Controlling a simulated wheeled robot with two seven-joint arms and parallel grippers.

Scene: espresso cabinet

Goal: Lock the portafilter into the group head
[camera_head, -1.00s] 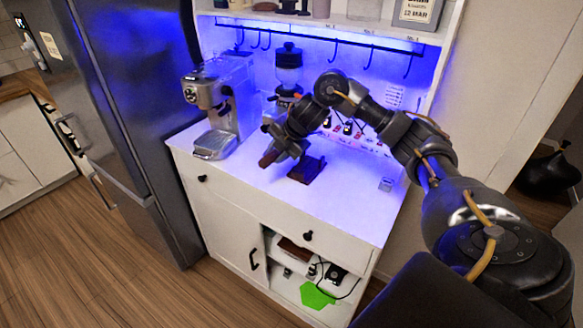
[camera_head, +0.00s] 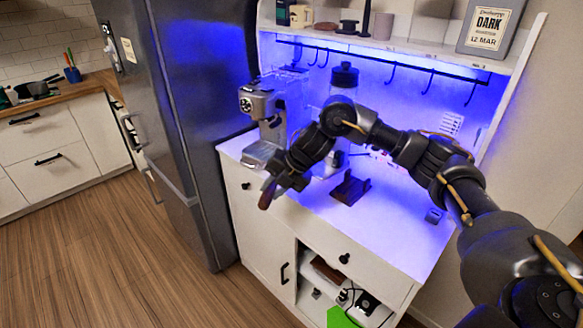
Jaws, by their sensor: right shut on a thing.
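The silver espresso machine (camera_head: 257,104) stands at the left end of the white counter, beside the fridge. Its group head (camera_head: 273,122) is on the front, above the drip tray (camera_head: 262,154). My right gripper (camera_head: 277,184) is shut on the portafilter, whose brown handle (camera_head: 266,194) sticks out downward below the fingers. The gripper is in front of and below the group head, near the counter's front edge. The portafilter's basket is hidden or too dark to make out. The portafilter is apart from the machine. My left gripper is not in view.
A dark brown stand (camera_head: 350,187) sits empty on the counter, right of my gripper. A grinder (camera_head: 343,80) stands behind my arm. A hook rail (camera_head: 390,62) and a shelf run above. The dark fridge (camera_head: 190,130) borders the left side. The counter's right part is mostly clear.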

